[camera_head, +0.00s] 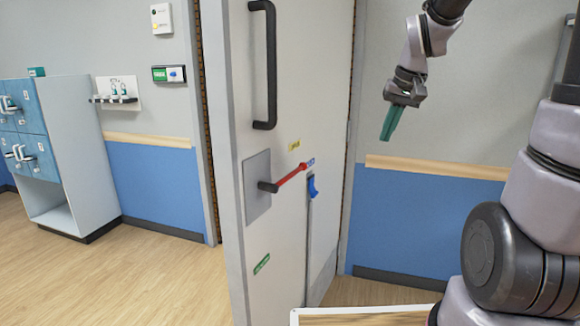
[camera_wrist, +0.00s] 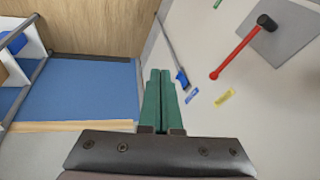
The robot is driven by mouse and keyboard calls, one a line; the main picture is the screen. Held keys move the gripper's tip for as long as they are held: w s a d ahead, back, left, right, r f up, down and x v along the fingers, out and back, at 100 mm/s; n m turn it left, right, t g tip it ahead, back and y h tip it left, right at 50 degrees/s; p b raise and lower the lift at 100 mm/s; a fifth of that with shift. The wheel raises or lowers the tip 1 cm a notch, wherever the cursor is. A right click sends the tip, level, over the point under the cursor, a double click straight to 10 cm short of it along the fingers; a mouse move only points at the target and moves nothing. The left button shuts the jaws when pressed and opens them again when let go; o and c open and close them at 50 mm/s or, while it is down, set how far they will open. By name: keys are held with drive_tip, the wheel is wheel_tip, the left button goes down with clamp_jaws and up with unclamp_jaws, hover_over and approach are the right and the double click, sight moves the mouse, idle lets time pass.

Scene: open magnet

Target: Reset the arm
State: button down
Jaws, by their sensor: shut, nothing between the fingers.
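My gripper (camera_head: 391,122) hangs at the upper right in the head view, in front of the grey and blue wall. It is right of the door and apart from it. Its green fingers are together with nothing between them. In the wrist view the closed fingers (camera_wrist: 160,100) point up the picture, with the door face to their right. My arm is bent, with its links along the right edge of the head view.
The door (camera_head: 235,160) stands ajar. It has a black pull handle (camera_head: 268,65), a red-tipped lever (camera_head: 290,178) and a blue latch (camera_head: 313,187). A blue-fronted cabinet (camera_head: 75,150) stands at the left. A tray-like edge (camera_head: 360,310) shows at the bottom. Floor at the left is clear.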

drive_tip(key=s+r+m+t, duration=0.1)
drive_tip(key=s+r, duration=0.3)
drive_tip(key=s, duration=0.3)
drive_tip(key=s+d+r+m+t, duration=0.1)
drive_tip(key=s+r, duration=0.3)
drive_tip(key=s, duration=0.4)
drive_tip(key=shift+s+t, duration=0.2)
drive_tip(key=shift+t, duration=0.6)
